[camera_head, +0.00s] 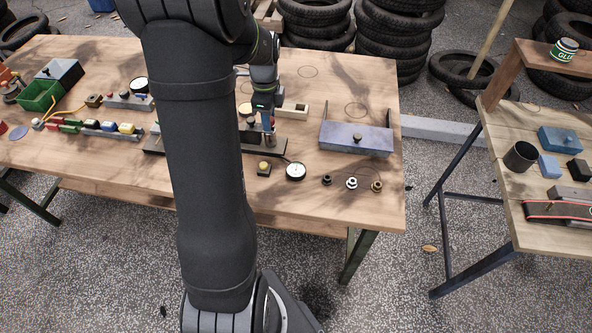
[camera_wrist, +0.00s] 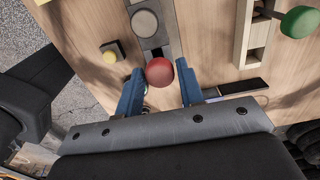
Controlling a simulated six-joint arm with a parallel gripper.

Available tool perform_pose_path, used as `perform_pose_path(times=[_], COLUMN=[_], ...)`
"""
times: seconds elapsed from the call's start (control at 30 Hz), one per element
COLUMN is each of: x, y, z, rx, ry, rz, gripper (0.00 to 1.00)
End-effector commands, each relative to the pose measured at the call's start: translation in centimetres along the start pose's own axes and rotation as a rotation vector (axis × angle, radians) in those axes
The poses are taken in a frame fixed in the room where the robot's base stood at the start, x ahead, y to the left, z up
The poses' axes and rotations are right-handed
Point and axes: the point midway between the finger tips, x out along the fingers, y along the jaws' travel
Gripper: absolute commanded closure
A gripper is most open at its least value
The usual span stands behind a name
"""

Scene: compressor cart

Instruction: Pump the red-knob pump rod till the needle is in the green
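The red knob (camera_wrist: 159,72) of the pump rod shows in the wrist view between the two blue fingers of my gripper (camera_wrist: 160,80). The fingers stand apart, one on each side of the knob, and I see no clear grip on it. In the head view my gripper (camera_head: 266,112) points down over the dark pump base (camera_head: 265,146), and my arm hides part of this area. A round white-faced gauge (camera_head: 295,171) lies in front of the base. Its needle and green zone are too small to read.
A grey-topped knob (camera_wrist: 143,22) stands beside the red one. A yellow-button box (camera_head: 264,168) sits left of the gauge. A green knob (camera_wrist: 299,22) rises by a slotted pale block (camera_wrist: 258,35). A blue-grey box (camera_head: 356,138) and several small fittings (camera_head: 351,183) are to the right.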

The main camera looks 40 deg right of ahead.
Motion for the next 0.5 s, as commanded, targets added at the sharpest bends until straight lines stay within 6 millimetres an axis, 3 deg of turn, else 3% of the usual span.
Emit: perform_pose_path(times=[0.33,0.5], x=[-0.1,-1.4], y=[0.0,-0.1], z=[0.0,0.0], rx=[0.0,0.0], ry=[0.0,0.0], rz=[0.0,-0.003], gripper=[0.56,0.56])
